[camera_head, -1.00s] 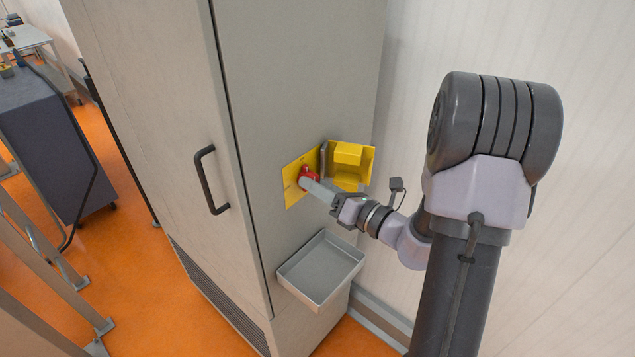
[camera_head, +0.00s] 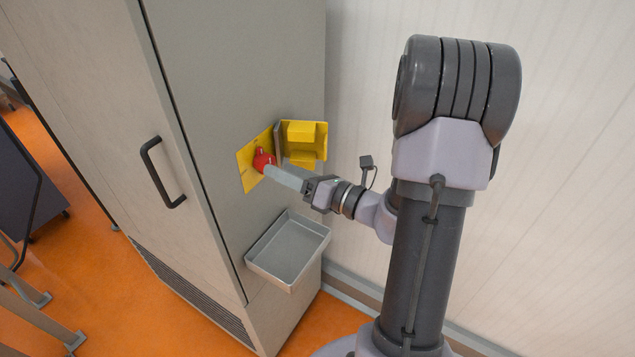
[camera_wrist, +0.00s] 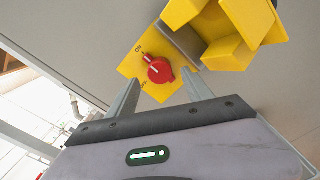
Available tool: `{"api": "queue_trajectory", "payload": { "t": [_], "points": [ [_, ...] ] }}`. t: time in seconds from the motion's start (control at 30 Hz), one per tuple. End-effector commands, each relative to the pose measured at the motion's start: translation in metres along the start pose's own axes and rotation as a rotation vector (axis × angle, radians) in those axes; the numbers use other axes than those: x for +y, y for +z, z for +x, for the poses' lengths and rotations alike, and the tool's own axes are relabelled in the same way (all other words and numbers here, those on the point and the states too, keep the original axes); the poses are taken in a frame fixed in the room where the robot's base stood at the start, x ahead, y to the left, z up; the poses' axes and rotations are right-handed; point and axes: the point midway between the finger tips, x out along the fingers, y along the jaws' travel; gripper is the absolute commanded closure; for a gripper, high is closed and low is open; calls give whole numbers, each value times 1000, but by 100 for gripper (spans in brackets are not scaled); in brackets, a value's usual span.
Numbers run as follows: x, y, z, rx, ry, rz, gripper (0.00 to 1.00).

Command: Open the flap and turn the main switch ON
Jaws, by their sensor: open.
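The red main switch (camera_head: 264,161) is a rotary knob on a yellow plate (camera_head: 247,178) on the cabinet side. The yellow flap (camera_head: 318,141) stands swung open to the right of the plate.
A grey tray (camera_head: 257,268) juts from the cabinet below the switch, under my arm. The cabinet door has a black handle (camera_head: 159,172) at the left. A pale wall (camera_head: 560,200) stands close on the right. The open flap sits near my right fingertip.

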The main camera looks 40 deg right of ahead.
Motion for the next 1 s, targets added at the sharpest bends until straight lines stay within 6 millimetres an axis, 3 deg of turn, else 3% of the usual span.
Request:
{"api": "queue_trajectory", "payload": {
  "t": [0.2,0.4,0.6,1.0],
  "points": [
    [-2,2,-74,-6,-9,2,41],
    [-1,1,-124,-4,-5,1,41],
    [0,0,-140,-1,-1,0,41],
    [1,-1,-139,5,3,-4,41]
  ]
}}
